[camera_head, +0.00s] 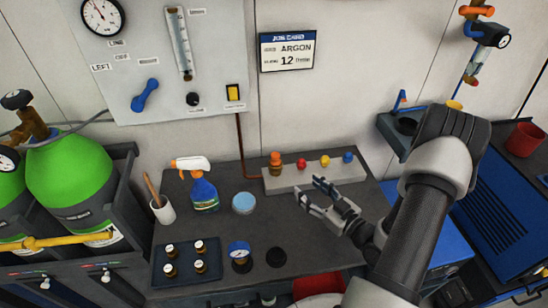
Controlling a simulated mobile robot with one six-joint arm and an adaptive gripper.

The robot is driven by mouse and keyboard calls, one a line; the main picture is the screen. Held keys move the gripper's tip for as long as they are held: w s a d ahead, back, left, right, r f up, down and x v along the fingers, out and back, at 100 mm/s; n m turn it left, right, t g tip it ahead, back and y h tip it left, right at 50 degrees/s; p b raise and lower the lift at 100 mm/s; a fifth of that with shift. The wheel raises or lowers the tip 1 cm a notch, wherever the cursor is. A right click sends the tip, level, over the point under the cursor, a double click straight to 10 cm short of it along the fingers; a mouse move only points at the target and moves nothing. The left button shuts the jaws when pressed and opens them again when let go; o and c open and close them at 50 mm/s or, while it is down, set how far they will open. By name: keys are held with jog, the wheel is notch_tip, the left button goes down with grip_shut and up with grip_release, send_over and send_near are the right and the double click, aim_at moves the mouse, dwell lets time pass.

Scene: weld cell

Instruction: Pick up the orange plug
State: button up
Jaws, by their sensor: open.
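The orange plug (275,159) stands upright at the left end of a pale grey block (310,178) at the back of the dark bench. It is clear of my gripper and fully visible. My gripper (308,188) is open and empty, in front of the block and to the right of the plug. Its two fingers point up and left in the picture. Its height above the bench is hard to tell.
Red (301,163), yellow (325,160) and blue (348,157) plugs stand along the block. A spray bottle (204,192), light-blue tin (243,203), pen cup (162,210) and small gauge (239,252) stand left. A tray (190,279) holds several small bottles.

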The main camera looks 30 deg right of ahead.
aim_at(277, 160)
jog(key=shift+m+t, duration=0.3)
jog(key=shift+t, duration=0.1)
jog(key=b+x, duration=0.2)
jog(key=x, duration=1.4)
jog(key=shift+w+a+r+b, duration=0.1)
jog(key=shift+w+r+b, duration=0.05)
jog(key=shift+w+b, duration=0.2)
jog(key=shift+c, duration=0.6)
jog(key=shift+s, duration=0.1)
jog(key=c, duration=0.9)
jog(key=shift+r, duration=0.1)
